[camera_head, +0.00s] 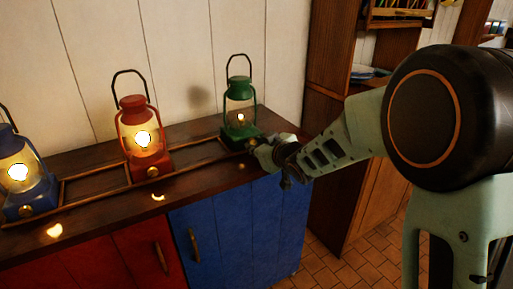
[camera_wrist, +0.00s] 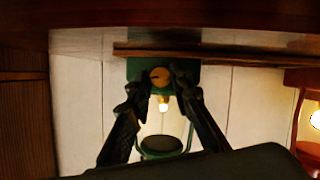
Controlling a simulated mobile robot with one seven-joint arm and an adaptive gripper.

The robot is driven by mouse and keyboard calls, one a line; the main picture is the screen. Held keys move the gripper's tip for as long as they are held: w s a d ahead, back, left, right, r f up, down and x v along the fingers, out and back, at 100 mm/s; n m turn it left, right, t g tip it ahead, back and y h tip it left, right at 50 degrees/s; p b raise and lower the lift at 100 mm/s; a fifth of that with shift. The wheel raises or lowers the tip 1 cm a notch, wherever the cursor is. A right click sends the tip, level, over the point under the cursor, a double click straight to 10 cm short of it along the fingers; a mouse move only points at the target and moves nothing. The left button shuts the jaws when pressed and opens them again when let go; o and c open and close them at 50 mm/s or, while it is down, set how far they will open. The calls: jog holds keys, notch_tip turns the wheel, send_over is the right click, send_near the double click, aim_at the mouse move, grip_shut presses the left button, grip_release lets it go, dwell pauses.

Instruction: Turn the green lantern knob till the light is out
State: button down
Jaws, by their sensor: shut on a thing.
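The green lantern (camera_head: 239,88) stands upright at the right end of the counter, its small flame glowing more weakly than the flames of the other two lanterns. In the wrist view the green lantern (camera_wrist: 162,144) appears upside down, with its flame still lit. Its round brass knob (camera_wrist: 160,77) is on the front of the base, between my fingertips. My gripper (camera_head: 257,148) reaches in from the right at the base and hides the knob in the head view. In the wrist view my gripper (camera_wrist: 160,83) is shut on the knob.
A lit red lantern (camera_head: 133,109) and a lit blue lantern (camera_head: 36,187) stand to the left. A low wooden rail (camera_head: 88,189) runs along the counter (camera_head: 190,186). Blue cupboard doors (camera_head: 236,229) are below, and a tall wooden shelf (camera_head: 328,128) stands at the right.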

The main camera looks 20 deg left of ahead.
jog(key=shift+f+b, duration=0.25)
jog(key=shift+b, duration=0.3)
jog(key=n+b, duration=0.1)
jog(key=b, duration=0.3)
jog(key=shift+s+a+f+t, duration=0.1)
jog(key=shift+t, duration=0.2)
jog(key=n+t+b, duration=0.1)
jog(key=n+b, duration=0.1)
jog(key=b, duration=0.1)
jog(key=shift+s+a+h, duration=0.1)
jog(key=shift+a+h, duration=0.05)
jog(key=shift+h, duration=0.25)
jog(key=n+t, duration=0.1)
jog(key=n, duration=0.1)
jog(key=shift+n+t+h+b, duration=0.3)
jog(key=shift+h, duration=0.1)
jog(key=shift+n+t, duration=0.9)
jog(key=shift+n, duration=0.8)
jog(key=c, duration=1.7)
grip_release()
jog(key=shift+c, duration=0.2)
